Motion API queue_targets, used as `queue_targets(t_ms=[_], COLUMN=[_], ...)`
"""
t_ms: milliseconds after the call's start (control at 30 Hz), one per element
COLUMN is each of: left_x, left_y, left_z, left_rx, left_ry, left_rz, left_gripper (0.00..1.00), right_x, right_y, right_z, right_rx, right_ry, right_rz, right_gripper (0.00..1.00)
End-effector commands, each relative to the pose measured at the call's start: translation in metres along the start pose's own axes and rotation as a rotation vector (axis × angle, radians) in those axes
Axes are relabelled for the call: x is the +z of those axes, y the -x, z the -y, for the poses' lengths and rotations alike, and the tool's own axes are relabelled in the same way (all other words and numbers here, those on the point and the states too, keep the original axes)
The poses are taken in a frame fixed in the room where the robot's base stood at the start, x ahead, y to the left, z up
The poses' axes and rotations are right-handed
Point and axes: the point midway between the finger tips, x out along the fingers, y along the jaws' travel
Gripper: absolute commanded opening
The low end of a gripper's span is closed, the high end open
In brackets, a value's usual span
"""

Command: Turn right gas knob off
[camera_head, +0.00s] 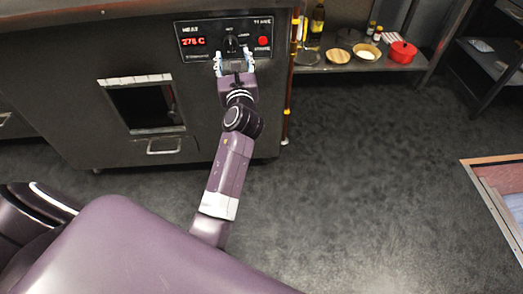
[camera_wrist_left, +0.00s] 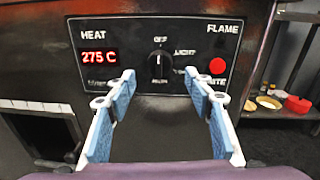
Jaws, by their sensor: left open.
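One black knob (camera_head: 232,44) sits in the middle of the dark control panel (camera_head: 186,27) on the oven front. In the left wrist view the knob (camera_wrist_left: 159,66) has OFF printed above it and LIGHT to its upper right. A pale mark on it looks roughly upright, but its exact setting is hard to read. My left gripper (camera_head: 234,61) is open just in front of and slightly below the knob. In the left wrist view my left gripper's blue-padded fingers (camera_wrist_left: 160,88) stand on either side of the knob, apart from it. My right gripper is not in view.
A red display (camera_wrist_left: 99,57) reads 275 C left of the knob; a red button (camera_wrist_left: 217,66) is at right. A yellow-banded pipe (camera_head: 290,95) runs down the oven's right side. A shelf (camera_head: 330,66) holds bottles, bowls and a red pot (camera_head: 402,52).

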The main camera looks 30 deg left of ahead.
Motion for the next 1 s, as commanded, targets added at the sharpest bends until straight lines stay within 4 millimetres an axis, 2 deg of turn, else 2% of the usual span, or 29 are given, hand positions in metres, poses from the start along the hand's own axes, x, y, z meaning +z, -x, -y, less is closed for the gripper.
queue_targets(t_ms=[100,133,567,1000], left_x=[0.001,-0.003,-0.083,-0.163], left_y=[0.026,0.027,0.038,0.071], left_z=[-0.001,0.001,0.034,0.049], left_rx=[0.0,-0.005,-0.089,-0.088], left_ry=[0.0,0.01,0.263,0.518], left_rz=[-0.003,-0.012,-0.208,-0.425], left_gripper=[0.48,0.48,0.48,0.48], right_x=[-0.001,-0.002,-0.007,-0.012], right_y=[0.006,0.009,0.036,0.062], right_z=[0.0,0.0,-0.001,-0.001], right_rx=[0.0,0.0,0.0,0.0], right_ry=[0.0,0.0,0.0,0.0], right_rz=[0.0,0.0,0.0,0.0], right_gripper=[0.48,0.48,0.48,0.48])
